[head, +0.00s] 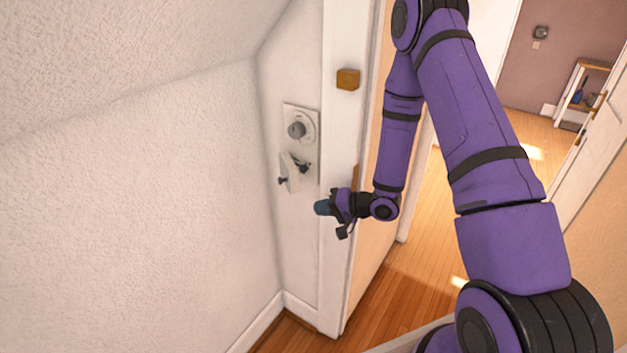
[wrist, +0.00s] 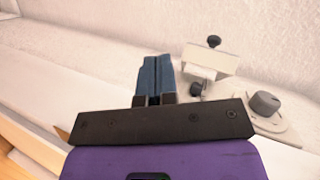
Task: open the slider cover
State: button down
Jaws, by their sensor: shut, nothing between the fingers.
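A white panel (head: 301,112) is mounted on the narrow wall beside the door frame. Low on it is a small white slider cover (head: 288,168) with a dark knob at its lower left; it appears to stand out from the panel. In the wrist view the cover (wrist: 207,61) is a white plate with a dark knob at its top edge. A second dark knob (wrist: 196,88) shows just below it. My gripper (head: 321,208) is shut and empty, below and right of the cover, apart from it. Its blue fingers (wrist: 156,76) point past the cover's left side.
A round grey dial (head: 296,129) sits above the cover on the panel. A wooden block (head: 347,79) is on the door frame, higher up. The textured sloped wall is close on the left. A doorway to a wood-floored room (head: 435,225) is on the right.

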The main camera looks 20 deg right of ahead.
aim_at(293, 181)
jog(key=d+r+m+t+y, duration=0.2)
jog(key=d+r+m+t, duration=0.2)
jog(key=d+r, duration=0.1)
jog(key=x, duration=0.9)
jog(key=shift+w, duration=0.35)
jog(key=shift+s+a+m+t+h, duration=0.2)
jog(key=shift+a+m+t+h, duration=0.65)
jog(key=shift+h, duration=0.15)
jog(key=shift+s+a+m+t+h, duration=0.15)
jog(key=shift+a+m+t+h, duration=0.65)
jog(key=shift+h, duration=0.2)
jog(key=shift+w+a, duration=0.2)
jog(key=shift+a, duration=0.95)
jog(key=shift+w+a, duration=0.2)
jog(key=shift+a, duration=0.95)
